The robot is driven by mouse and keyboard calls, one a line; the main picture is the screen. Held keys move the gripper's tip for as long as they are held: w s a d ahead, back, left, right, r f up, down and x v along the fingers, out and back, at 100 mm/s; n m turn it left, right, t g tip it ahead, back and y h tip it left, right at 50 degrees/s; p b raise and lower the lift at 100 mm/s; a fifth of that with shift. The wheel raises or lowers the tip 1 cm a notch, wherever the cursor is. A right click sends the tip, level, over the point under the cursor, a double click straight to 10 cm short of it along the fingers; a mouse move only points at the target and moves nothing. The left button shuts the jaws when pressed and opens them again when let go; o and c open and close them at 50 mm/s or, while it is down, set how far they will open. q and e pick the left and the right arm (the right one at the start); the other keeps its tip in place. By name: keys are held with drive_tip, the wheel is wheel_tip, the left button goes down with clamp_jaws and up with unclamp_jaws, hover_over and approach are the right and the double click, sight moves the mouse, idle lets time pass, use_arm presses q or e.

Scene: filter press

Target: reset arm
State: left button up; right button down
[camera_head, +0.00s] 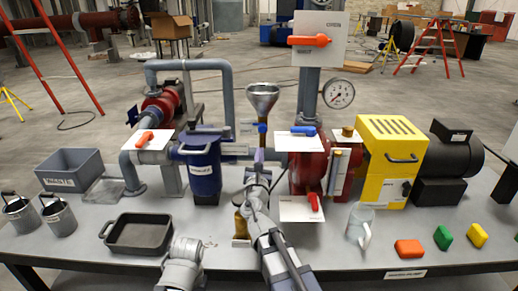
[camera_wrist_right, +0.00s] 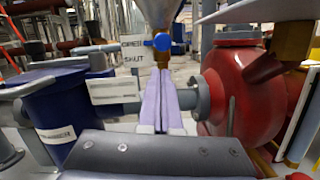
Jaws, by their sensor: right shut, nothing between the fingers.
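My right arm reaches up from the bottom middle of the head view. Its gripper (camera_head: 258,157) has pale purple fingers, pressed together and empty. In the right wrist view the shut fingers (camera_wrist_right: 160,98) point at the brass stem under the funnel's blue valve (camera_wrist_right: 162,42); I cannot tell whether they touch it. The steel funnel (camera_head: 262,98) stands above the gripper in the head view. Part of my left arm (camera_head: 183,264) shows at the bottom, left of the right arm; its gripper fingers do not show.
A blue strainer pot (camera_head: 204,172) stands left of the right gripper, and a red pump (camera_head: 307,172) stands right of it. A black tray (camera_head: 140,233), a clear jug (camera_head: 360,222) and colored blocks (camera_head: 410,249) are on the grey table.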

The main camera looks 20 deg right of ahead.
drive_tip(key=v, duration=0.2)
drive_tip(key=shift+s+a, duration=0.15)
drive_tip(key=shift+s, duration=0.1)
drive_tip(key=s+d+m+g+h+p, duration=0.1)
drive_tip(key=s+m+g+h+p, duration=0.1)
drive_tip(key=s+m+g+p, duration=1.15)
drive_tip(key=s+a+f+m+g+y+p, duration=0.1)
drive_tip(key=s+a+m+g+y+p, duration=0.4)
drive_tip(key=s+a+m+p, duration=0.6)
drive_tip(key=s+a+m+y, duration=0.2)
drive_tip(key=a, duration=0.2)
drive_tip(key=shift+s+a+f+g, duration=0.25)
drive_tip(key=shift+s+a+g, duration=0.05)
drive_tip(key=shift+s+g, duration=0.1)
